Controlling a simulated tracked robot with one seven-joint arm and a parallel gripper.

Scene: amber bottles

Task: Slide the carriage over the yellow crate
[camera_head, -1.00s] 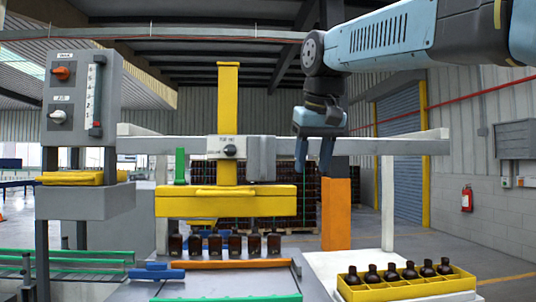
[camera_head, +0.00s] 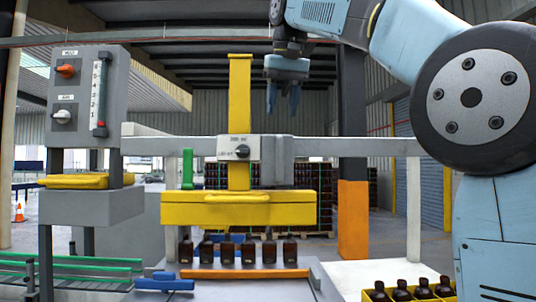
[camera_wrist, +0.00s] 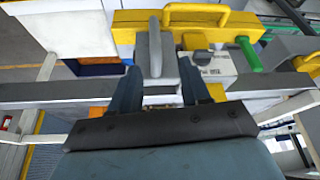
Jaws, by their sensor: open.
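The carriage is a yellow filling head (camera_head: 240,211) with a yellow column and a grey block (camera_head: 279,160), hung on a grey cross beam. It stands above a row of amber bottles (camera_head: 249,252), left of the yellow crate (camera_head: 367,296). The crate holds dark-capped bottles at the lower right; my arm and the frame edge hide part of it. My gripper (camera_head: 282,112) is open, fingers pointing down, just above the grey block. In the wrist view, a grey upright handle (camera_wrist: 155,52) shows between my open fingers (camera_wrist: 157,85); I cannot tell whether they touch it.
The grey beam (camera_head: 360,147) runs right past the carriage to a white post (camera_head: 413,200). A control box (camera_head: 90,97) stands at the left. A green post (camera_head: 187,168) rises left of the column. An orange bar (camera_head: 245,273) lies before the bottles.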

